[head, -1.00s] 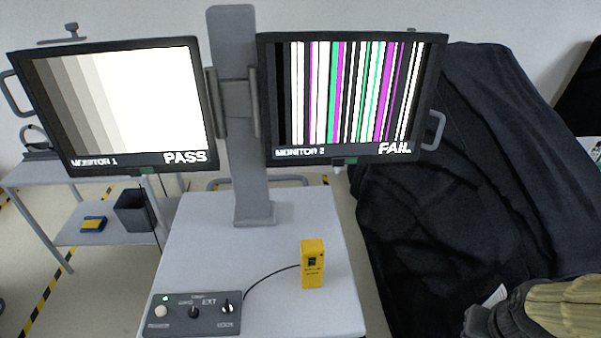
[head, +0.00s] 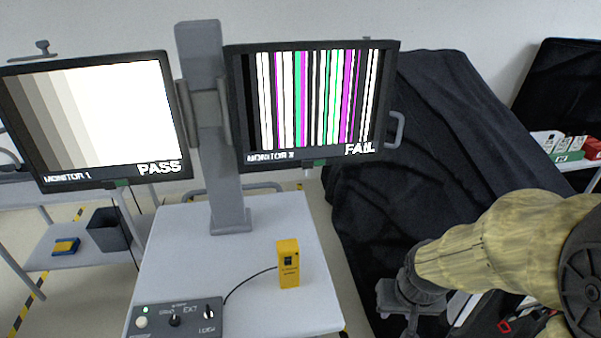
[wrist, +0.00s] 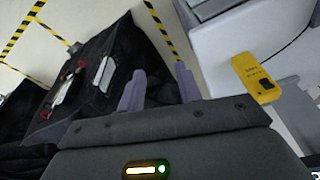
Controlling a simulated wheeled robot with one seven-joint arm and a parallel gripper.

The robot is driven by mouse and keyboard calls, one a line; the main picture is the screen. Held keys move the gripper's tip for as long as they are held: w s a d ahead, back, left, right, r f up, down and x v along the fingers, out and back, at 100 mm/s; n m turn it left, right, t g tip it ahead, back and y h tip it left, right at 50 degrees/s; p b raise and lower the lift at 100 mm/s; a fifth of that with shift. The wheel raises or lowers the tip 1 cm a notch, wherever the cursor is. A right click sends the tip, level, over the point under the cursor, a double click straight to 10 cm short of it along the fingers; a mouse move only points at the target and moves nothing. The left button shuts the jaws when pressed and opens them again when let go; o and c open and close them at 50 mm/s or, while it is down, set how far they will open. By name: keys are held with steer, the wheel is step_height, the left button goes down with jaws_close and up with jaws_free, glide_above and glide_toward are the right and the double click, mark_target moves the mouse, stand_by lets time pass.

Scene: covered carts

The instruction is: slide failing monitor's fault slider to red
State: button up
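Monitor 2 (head: 312,105) hangs right of the grey post in the head view, with coloured vertical stripes and the word FAIL. A small green tab (head: 313,163) shows at its bottom edge; a small pale piece hangs just below. Monitor 1 (head: 95,120), at left, shows grey bands and PASS, with a similar green tab (head: 120,183) underneath. My gripper (head: 398,318) is low at the right, below and apart from monitor 2, partly cut off by the frame. In the wrist view my gripper (wrist: 160,82) has its two fingers apart with nothing between them.
A yellow box (head: 288,264) stands on the white cart (head: 250,318), cabled to a control panel (head: 175,318). It also shows in the wrist view (wrist: 254,77). A black-covered cart (head: 430,140) stands behind my arm. A side cart with a bin (head: 108,230) is at left.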

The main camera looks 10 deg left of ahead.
mark_target(307, 173)
steer(key=w+a+n+t+y+b, duration=0.1)
steer(key=w+a+t, duration=0.3)
steer(key=w, duration=0.4)
steer(key=w+a+n+t+y, duration=0.1)
steer(key=w+a+t, duration=0.35)
steer(key=w, duration=0.35)
steer(key=w+a+r+n+t+y+b, duration=0.1)
steer(key=w+a+r+t+y, duration=0.2)
steer(key=w+a+r+t, duration=0.2)
steer(key=a+t, duration=0.1)
steer(key=a, duration=0.1)
steer(key=shift+w+a+r, duration=0.15)
steer(key=shift+w+a, duration=0.15)
steer(key=shift+a, duration=0.1)
steer(key=shift+w, duration=0.1)
steer(key=p+x, duration=0.7)
steer(key=x, duration=1)
steer(key=shift+w+r, duration=0.1)
